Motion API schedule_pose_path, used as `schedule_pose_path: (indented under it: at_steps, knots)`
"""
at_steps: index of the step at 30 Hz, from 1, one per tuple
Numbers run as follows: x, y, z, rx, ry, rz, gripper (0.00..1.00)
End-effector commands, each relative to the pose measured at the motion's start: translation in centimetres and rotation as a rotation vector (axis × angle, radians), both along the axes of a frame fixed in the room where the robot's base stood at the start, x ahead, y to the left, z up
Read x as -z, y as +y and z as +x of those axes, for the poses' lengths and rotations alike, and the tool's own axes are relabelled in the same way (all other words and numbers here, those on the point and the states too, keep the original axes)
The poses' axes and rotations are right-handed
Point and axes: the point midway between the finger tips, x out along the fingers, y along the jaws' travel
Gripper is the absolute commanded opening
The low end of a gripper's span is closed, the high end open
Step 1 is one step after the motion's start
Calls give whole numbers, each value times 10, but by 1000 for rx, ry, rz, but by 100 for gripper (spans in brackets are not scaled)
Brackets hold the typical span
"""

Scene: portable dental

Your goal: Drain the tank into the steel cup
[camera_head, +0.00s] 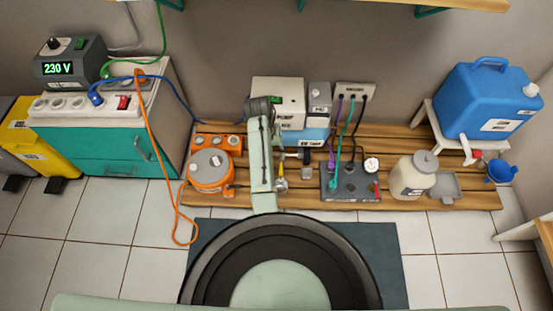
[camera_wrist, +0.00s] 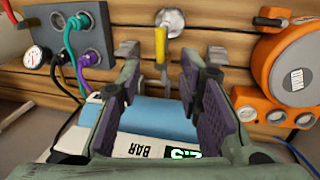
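The tank (camera_wrist: 160,112) is a blue cylinder under the compressor; its blue side also shows in the head view (camera_head: 313,136). A metal drain fitting with a yellow handle (camera_wrist: 161,44) is beyond it in the wrist view; the yellow also shows in the head view (camera_head: 281,185). A shiny round metal thing, apparently the steel cup (camera_wrist: 171,21), is just beyond the handle. My gripper (camera_wrist: 162,85) is open, its dark pads apart with nothing held between them. It is over the tank, pointing towards the handle. My arm hides part of this area in the head view.
An orange round unit (camera_head: 210,170) stands left of my arm, and a hose manifold (camera_head: 350,184) stands right. A cream jar (camera_head: 412,178) and a blue jerrycan (camera_head: 486,102) with a blue cup (camera_head: 499,172) are farther right. The slatted platform (camera_head: 320,202) is crowded.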

Motion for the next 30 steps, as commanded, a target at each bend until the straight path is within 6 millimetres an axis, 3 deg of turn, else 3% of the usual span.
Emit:
schedule_pose_path:
  at_steps: [9,15,21,30]
  knots:
    - [58,-11,0,-1,0,1,33]
    - [86,-16,1,-2,-4,1,33]
    - [97,-18,1,-2,-6,2,33]
    - [97,-18,1,-2,-7,2,29]
